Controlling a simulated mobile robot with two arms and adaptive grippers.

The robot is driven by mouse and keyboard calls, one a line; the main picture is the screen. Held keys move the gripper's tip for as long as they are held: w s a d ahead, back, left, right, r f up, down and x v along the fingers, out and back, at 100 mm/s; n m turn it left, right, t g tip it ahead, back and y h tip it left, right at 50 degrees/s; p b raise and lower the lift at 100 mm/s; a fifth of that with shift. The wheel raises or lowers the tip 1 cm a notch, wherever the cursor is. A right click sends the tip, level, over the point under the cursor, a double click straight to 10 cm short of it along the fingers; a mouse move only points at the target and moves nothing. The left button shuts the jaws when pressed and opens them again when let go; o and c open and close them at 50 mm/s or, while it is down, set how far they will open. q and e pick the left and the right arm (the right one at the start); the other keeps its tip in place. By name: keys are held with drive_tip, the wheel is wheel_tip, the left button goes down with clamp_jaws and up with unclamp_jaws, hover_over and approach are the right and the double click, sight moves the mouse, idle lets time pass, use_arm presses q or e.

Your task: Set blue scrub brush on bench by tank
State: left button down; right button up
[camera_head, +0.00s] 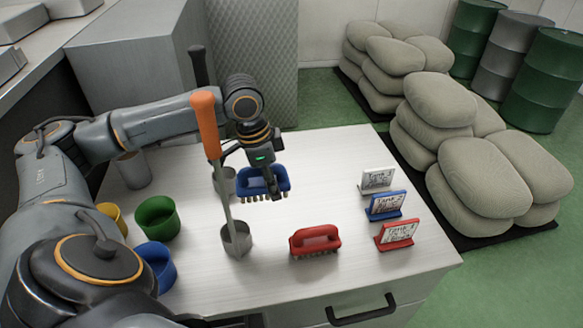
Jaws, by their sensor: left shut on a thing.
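The blue scrub brush (250,180), with pale bristles facing down, is at the middle of the white bench (345,270). My left gripper (274,188) is shut on it, coming from above and covering part of its handle. I cannot tell whether the bristles touch the bench top. A red scrub brush (315,239) lies closer to the front edge. White, blue and red signs marked as tanks (386,206) stand in a row on the right. My right gripper is not in view.
A metal cup (237,240) with a tall orange-handled tool stands in front of my arm. Green (157,218), blue (156,265) and yellow (113,219) cups stand at left. Sacks (465,190) and drums (545,80) are on the floor beyond. Bench top between brushes and signs is clear.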

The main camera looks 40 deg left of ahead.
use_arm(q)
drive_tip(key=w+d+f+p, duration=0.1)
drive_tip(key=w+f, duration=0.1)
drive_tip(key=w, duration=0.1)
drive_tip(key=w+d+f+p, duration=0.1)
drive_tip(key=w+d+f, duration=0.1)
drive_tip(key=w+f, duration=0.1)
drive_tip(key=w+d+f+p, duration=0.1)
drive_tip(key=w+d+f, duration=0.1)
drive_tip(key=w+f, duration=0.1)
drive_tip(key=shift+w+f, duration=0.2)
drive_tip(key=shift+w, duration=0.5)
drive_tip(key=p+x, duration=0.1)
drive_tip(key=x, duration=0.2)
drive_tip(key=shift+f, duration=0.45)
drive_tip(key=c, duration=0.7)
unclamp_jaws()
